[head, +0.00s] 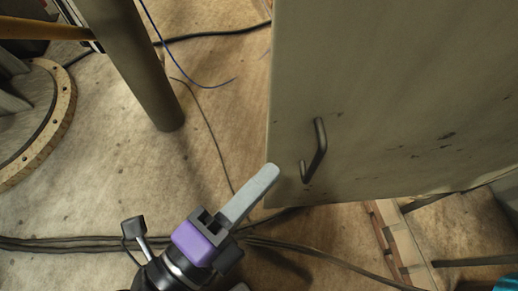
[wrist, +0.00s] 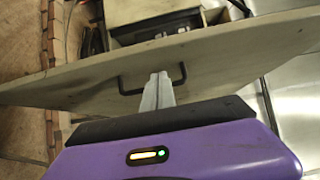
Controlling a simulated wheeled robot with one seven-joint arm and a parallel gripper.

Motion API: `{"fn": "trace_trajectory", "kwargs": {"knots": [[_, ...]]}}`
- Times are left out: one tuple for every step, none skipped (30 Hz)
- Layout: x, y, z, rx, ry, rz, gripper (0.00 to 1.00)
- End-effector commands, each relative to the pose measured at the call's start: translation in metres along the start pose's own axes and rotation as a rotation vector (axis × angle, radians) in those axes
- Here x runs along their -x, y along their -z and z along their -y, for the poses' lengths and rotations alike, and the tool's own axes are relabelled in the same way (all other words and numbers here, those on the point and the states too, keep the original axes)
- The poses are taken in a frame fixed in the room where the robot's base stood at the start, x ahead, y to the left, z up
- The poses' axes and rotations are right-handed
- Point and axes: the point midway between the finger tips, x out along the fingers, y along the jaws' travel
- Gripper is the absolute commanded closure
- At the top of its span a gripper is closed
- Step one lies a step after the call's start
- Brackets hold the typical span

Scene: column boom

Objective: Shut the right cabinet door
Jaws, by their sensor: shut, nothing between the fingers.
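A grey-beige cabinet door (head: 390,110) with rust spots fills the upper right of the head view. It has a dark bar handle (head: 319,150) near its left edge. In the wrist view the door (wrist: 240,50) is a pale panel standing open, with a dark opening behind it. The handle (wrist: 128,90) shows there just beyond my fingers. My gripper (head: 266,175) is shut and empty, its fingertips near the door's lower left edge, left of the handle. In the wrist view my fingertips (wrist: 160,80) overlap the handle's span; I cannot tell if they touch the door.
A thick grey post (head: 130,70) stands at the upper left, near a round bolted base (head: 55,115). Several dark cables (head: 90,243) lie across the stained floor. A wooden frame (head: 390,240) is at the lower right, below the door.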

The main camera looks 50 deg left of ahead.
Motion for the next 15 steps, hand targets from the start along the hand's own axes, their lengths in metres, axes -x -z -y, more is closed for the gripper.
{"fn": "trace_trajectory", "kwargs": {"knots": [[-0.006, -0.007, 0.002, 0.0, 0.002, -0.001, 1.0], [-0.009, -0.011, 0.002, 0.0, 0.001, 0.0, 1.0], [-0.013, -0.014, 0.001, 0.0, 0.0, 0.0, 1.0], [-0.016, -0.017, 0.001, 0.0, 0.0, -0.001, 1.0], [-0.018, -0.019, 0.001, 0.0, 0.001, -0.001, 1.0], [-0.02, -0.022, 0.001, 0.001, 0.002, 0.0, 1.0], [-0.022, -0.024, 0.001, 0.0, 0.002, 0.0, 1.0], [-0.023, -0.025, 0.001, 0.0, 0.001, 0.0, 1.0], [-0.025, -0.026, 0.001, 0.001, 0.001, 0.0, 1.0], [-0.025, -0.027, 0.0, 0.001, 0.001, 0.0, 1.0], [-0.026, -0.028, 0.0, 0.001, 0.0, 0.001, 1.0], [-0.027, -0.028, 0.0, 0.001, 0.0, 0.001, 1.0], [-0.027, -0.029, 0.0, 0.001, 0.0, 0.001, 1.0], [-0.027, -0.029, 0.0, 0.001, 0.0, 0.001, 1.0], [-0.027, -0.029, 0.0, 0.001, 0.0, 0.001, 1.0]]}}
